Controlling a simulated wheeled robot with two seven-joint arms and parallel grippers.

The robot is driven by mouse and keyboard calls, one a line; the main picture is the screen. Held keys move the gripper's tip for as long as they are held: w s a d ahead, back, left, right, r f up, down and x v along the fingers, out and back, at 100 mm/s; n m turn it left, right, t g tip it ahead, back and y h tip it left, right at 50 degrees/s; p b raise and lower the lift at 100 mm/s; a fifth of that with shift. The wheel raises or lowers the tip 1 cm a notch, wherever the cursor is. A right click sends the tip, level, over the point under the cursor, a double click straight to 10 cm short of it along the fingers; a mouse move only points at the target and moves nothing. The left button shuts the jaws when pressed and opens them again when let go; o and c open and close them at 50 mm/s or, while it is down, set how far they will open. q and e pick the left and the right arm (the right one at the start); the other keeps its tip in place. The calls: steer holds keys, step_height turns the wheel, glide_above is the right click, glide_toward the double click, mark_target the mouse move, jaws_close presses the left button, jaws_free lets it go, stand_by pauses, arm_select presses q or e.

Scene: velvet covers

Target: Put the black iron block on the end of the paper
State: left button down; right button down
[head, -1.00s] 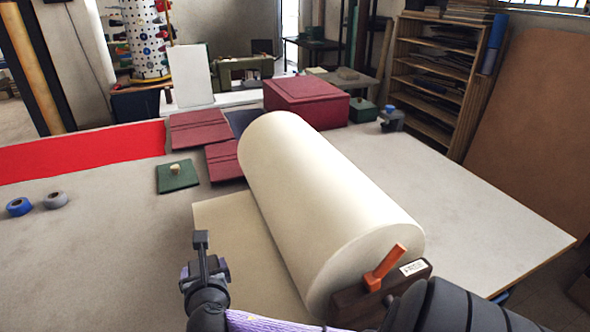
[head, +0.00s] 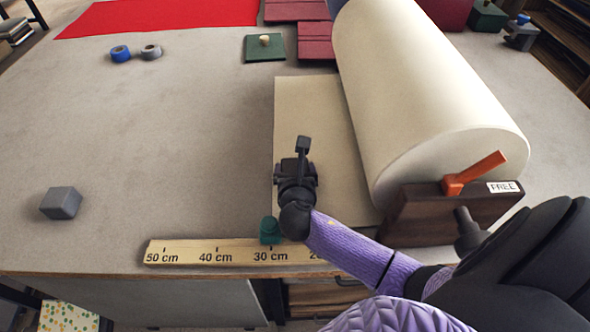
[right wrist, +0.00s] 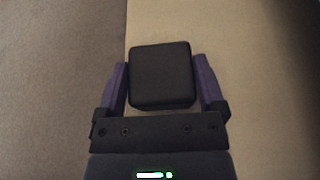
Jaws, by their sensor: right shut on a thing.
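My right gripper (head: 300,150) is above the left edge of the cream paper (head: 315,105), which runs out flat from under a big paper roll (head: 425,90). In the right wrist view its two purple fingers (right wrist: 162,85) are shut on the black iron block (right wrist: 160,75), one on each side. There the block is over the paper (right wrist: 225,50), near its edge, with grey table to the left. How high it is above the paper I cannot tell. In the head view the block is hard to tell from the dark gripper. My left gripper is out of view.
A wooden ruler (head: 190,252) with a green slider (head: 269,231) lies along the front edge. A grey block (head: 61,203) stands at left. The roll's dark holder (head: 415,215) has an orange lever (head: 475,172) and a FREE label. The table left of the paper is mostly clear.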

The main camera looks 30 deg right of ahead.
jaws_free()
steer(key=shift+s+a+r, duration=0.2)
steer(key=shift+s+r, duration=0.05)
steer(key=p+v, duration=0.3)
steer(key=v, duration=0.8)
steer(key=shift+d+p, duration=0.1)
steer(key=shift+p, duration=0.2)
steer(key=shift+s, duration=0.25)
